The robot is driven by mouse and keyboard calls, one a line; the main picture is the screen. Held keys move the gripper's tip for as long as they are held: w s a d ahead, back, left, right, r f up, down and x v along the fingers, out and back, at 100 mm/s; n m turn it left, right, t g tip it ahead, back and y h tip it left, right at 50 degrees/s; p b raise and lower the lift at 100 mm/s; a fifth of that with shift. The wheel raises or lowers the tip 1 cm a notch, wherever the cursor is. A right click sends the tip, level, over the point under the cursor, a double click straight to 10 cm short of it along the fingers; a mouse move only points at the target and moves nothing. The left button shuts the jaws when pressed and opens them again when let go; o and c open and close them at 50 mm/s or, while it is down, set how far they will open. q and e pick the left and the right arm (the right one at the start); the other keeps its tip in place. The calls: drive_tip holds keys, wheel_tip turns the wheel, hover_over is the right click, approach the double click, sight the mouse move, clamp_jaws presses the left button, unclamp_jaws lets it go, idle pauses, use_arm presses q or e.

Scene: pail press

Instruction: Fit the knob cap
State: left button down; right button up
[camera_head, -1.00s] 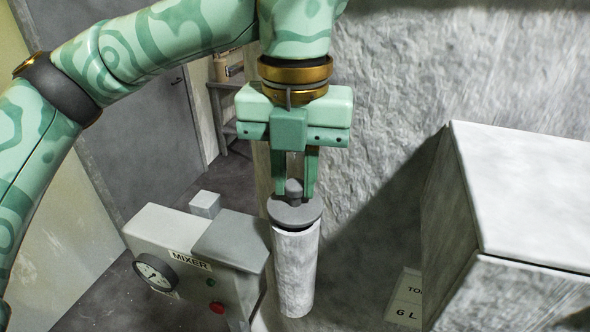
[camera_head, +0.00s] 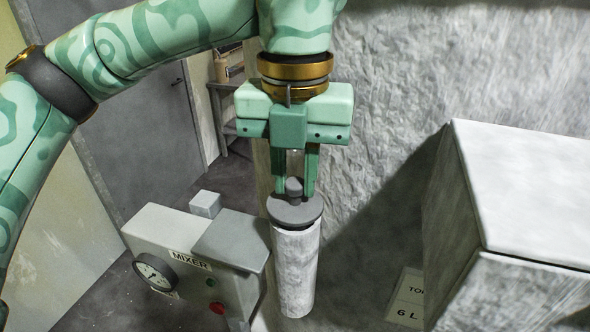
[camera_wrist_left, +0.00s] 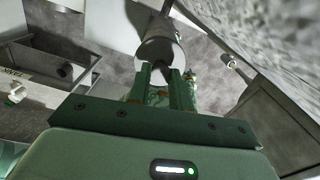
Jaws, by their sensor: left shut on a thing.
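The knob cap (camera_head: 295,210) is a dark grey disc with a small knob on top. My left gripper (camera_head: 295,188) points down and is shut on its knob. The cap is level over the top of an upright pale, mottled cylinder (camera_head: 296,272). A dark band shows between cap and cylinder; I cannot tell whether the cap is fully down. In the left wrist view, the fingers (camera_wrist_left: 164,82) reach the cap (camera_wrist_left: 160,48), whose underside is hidden. My right gripper is not in view.
A grey box labelled MIXER (camera_head: 190,262), with a gauge and a red button, stands close left of the cylinder. A large pale block (camera_head: 525,195) is at the right. A sign reading 6 L (camera_head: 405,300) is between them. A rough wall (camera_head: 400,80) rises behind.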

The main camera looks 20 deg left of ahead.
use_arm(q)
drive_tip(key=shift+f, duration=0.15)
drive_tip(key=shift+f+b, duration=0.8)
drive_tip(key=shift+b, duration=0.05)
drive_tip(key=c, duration=1.2)
unclamp_jaws()
wheel_tip(320, 180, up, 8)
drive_tip(key=shift+f, duration=0.25)
